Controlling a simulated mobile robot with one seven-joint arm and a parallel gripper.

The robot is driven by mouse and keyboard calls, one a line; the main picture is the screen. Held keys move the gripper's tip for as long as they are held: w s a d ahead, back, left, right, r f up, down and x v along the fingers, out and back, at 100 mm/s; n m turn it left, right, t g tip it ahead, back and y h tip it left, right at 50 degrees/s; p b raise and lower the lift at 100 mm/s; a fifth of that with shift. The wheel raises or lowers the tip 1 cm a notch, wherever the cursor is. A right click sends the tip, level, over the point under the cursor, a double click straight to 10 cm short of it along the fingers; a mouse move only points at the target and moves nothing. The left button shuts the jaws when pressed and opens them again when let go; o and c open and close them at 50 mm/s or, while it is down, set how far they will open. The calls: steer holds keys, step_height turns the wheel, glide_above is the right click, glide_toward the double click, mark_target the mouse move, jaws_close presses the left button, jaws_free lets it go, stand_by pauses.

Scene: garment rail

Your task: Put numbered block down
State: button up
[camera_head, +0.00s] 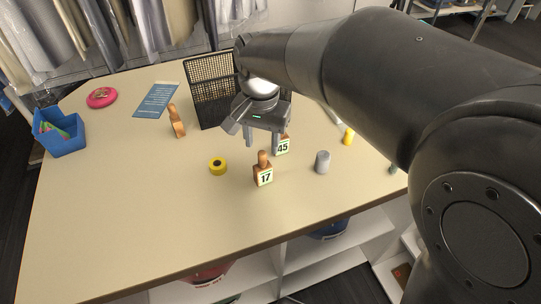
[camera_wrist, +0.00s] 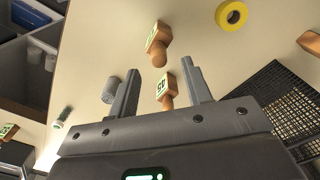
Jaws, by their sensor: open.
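A wooden block numbered 45 (camera_head: 283,146) with a knob handle appears to stand upright on the table. It also shows in the wrist view (camera_wrist: 165,88), between my finger lines with a gap on both sides. My gripper (camera_head: 262,141) is open and points down over the table at this block; its right finger partly covers the block in the head view. A second wooden block, numbered 17 (camera_head: 263,175), stands nearer the front edge, apart from my gripper. It also shows in the wrist view (camera_wrist: 156,40).
Yellow tape (camera_head: 218,166) and a grey cylinder (camera_head: 322,162) stand near the blocks. A black mesh organizer (camera_head: 203,100) is behind my gripper. Another wooden block (camera_head: 176,122), a blue leaflet (camera_head: 155,101) and a blue bin (camera_head: 61,136) are left. The table's front left is clear.

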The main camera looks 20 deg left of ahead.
mark_target(262, 152)
step_height(262, 152, down, 5)
steer(key=shift+s+f, duration=0.1)
steer(key=shift+f, duration=0.05)
jaws_close()
stand_by(0.5)
